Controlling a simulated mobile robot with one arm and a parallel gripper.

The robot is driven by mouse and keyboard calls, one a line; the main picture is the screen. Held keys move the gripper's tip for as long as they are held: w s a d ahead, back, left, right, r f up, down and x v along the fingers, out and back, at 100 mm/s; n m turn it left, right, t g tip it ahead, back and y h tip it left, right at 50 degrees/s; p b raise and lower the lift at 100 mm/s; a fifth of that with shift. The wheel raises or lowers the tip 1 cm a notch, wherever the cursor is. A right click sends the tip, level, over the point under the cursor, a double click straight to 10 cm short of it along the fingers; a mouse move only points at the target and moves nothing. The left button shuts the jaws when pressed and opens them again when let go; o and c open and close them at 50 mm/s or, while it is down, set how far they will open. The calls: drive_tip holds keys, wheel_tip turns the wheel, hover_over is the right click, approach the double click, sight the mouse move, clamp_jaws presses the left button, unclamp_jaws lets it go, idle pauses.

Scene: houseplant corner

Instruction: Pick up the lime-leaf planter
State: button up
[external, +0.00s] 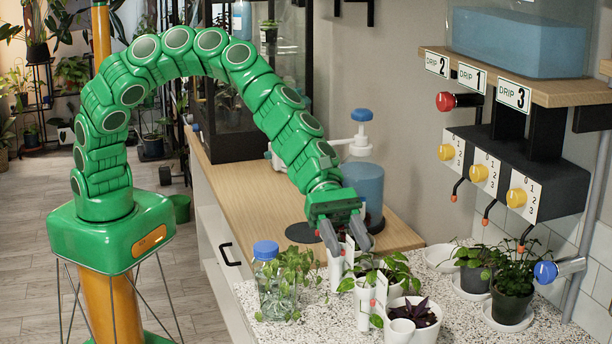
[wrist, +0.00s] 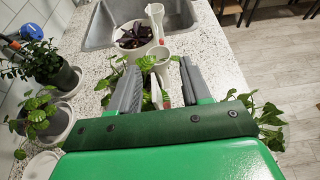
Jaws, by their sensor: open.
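The lime-leaf planter appears to be the white pot with bright green leaves (external: 398,272) on the speckled counter, beside a pot with purple leaves (external: 418,314). White upright tubes with red marks stand at these pots. My gripper (external: 345,241) is open and points down above the left part of this group. In the wrist view, my gripper (wrist: 160,66) has its two grey fingers apart, with a white tube (wrist: 158,66) and green leaves (wrist: 122,78) showing between and beside them. The pot's body is mostly hidden there. I cannot tell whether the fingers touch any leaves.
A water jar with a blue cap (external: 266,252) and trailing leaves stand left of the planters. Dark pots with green plants (external: 512,298) stand on saucers at right, near a blue knob (external: 545,272). A sink (wrist: 100,32) lies beyond the purple plant in the wrist view.

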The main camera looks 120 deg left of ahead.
drive_tip(key=shift+x, duration=1.5)
clamp_jaws()
idle(0.4)
